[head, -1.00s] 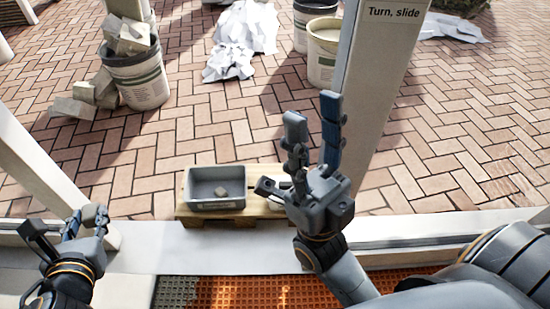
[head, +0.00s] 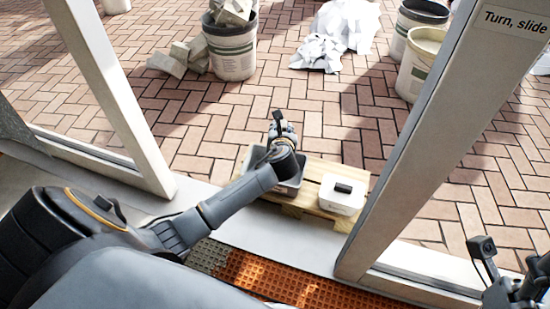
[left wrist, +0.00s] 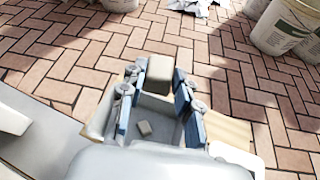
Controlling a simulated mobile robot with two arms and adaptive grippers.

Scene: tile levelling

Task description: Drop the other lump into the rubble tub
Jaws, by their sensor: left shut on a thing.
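My left gripper (head: 281,128) is over the grey rubble tub (head: 291,187) in the head view and hides much of it. In the left wrist view its blue-padded fingers (left wrist: 158,78) are shut on a beige lump (left wrist: 158,70), held above the tub (left wrist: 158,105). Another small lump (left wrist: 144,128) lies on the tub floor. My right gripper (head: 512,288) is at the lower right edge of the head view, partly cut off; its opening is unclear.
The tub stands on a wooden pallet (head: 318,172) beside a white box (head: 342,200) with a dark handle-like part on top. Pale frame posts (head: 112,95) flank the opening on both sides. Buckets (head: 230,50) and rubble stand farther back on the brick paving.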

